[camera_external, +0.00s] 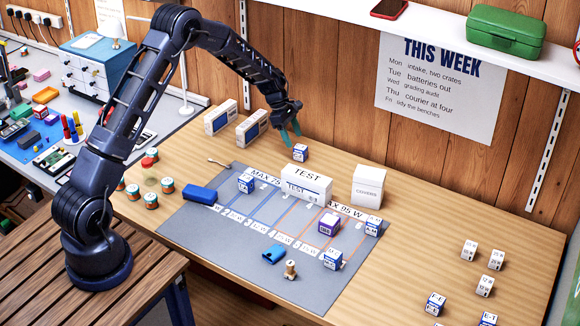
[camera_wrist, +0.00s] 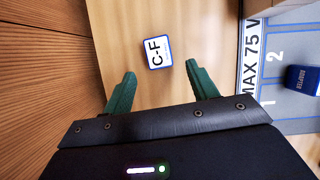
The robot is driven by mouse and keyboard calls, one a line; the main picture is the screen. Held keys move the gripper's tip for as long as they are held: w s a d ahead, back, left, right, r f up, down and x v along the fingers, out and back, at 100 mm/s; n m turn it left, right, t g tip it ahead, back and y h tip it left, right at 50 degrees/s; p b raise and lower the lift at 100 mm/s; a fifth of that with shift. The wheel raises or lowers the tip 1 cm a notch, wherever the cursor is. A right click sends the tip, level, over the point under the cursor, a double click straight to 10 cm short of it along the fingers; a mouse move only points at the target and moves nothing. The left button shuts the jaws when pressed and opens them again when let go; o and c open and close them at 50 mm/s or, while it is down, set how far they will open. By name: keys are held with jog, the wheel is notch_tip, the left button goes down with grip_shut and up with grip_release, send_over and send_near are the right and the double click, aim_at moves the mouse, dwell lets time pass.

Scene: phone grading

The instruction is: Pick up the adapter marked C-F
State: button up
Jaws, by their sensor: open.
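The adapter marked C-F (camera_wrist: 157,53) is a small white and blue cube on the bare wood of the table. In the wrist view it lies beyond my fingertips, roughly between their lines, with its label turned sideways. In the external view the same cube (camera_external: 300,152) stands behind the grey mat, just below my gripper (camera_external: 291,134). My gripper (camera_wrist: 160,80) is open, with two green fingers apart and nothing between them. It is above the cube and does not appear to touch it.
The grey mat (camera_external: 190,235) carries a white TEST box (camera_external: 306,183) and several other adapters. A white COVERS box (camera_external: 368,186) stands right of it. Two white boxes (camera_external: 220,117) (camera_external: 251,128) stand left of the cube by the wooden wall. Bare table surrounds the cube.

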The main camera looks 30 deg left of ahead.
aim_at(299, 146)
jog(key=shift+d+x, duration=0.15)
jog(key=shift+x, duration=1.55)
jog(key=shift+d+x, duration=0.2)
jog(key=shift+x, duration=1.45)
jog(key=shift+r, duration=0.15)
jog(key=shift+c, duration=0.5)
jog(key=c, duration=1)
